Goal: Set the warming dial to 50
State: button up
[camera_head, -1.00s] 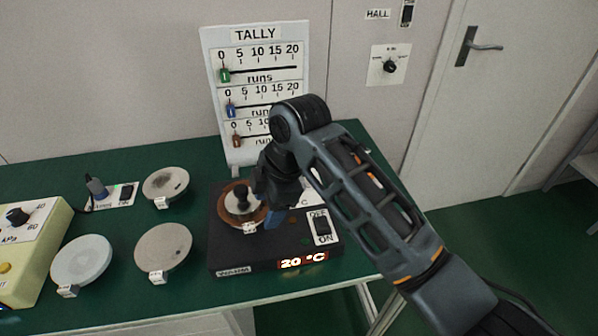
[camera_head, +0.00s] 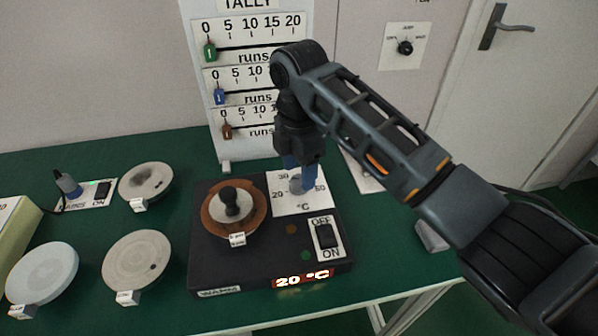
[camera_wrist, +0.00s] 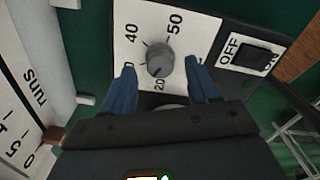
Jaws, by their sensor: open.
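The warming dial is a grey round knob (camera_wrist: 160,60) on a white plate (camera_wrist: 190,28) marked in °C. In the wrist view 40, 50 and 20 are readable around it. The knob (camera_head: 296,184) is partly hidden behind my fingers in the head view. My gripper (camera_wrist: 163,90) is open, its two blue fingers pointing down at the dial, one on each side of the knob and apart from it. In the head view my gripper (camera_head: 299,178) is just above the dial plate. The red display (camera_head: 303,277) on the black warmer (camera_head: 262,262) reads 20 °C.
An OFF/ON rocker switch (camera_head: 325,236) sits close to the dial. A copper-coloured plate (camera_head: 212,222) with a black-knobbed disc is on the warmer's left. The TALLY board (camera_head: 216,130) stands behind. Several round discs lie on the green table (camera_head: 110,225) at left.

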jog(key=shift+f, duration=0.9)
jog(key=shift+c, duration=0.2)
jog(key=c, duration=1)
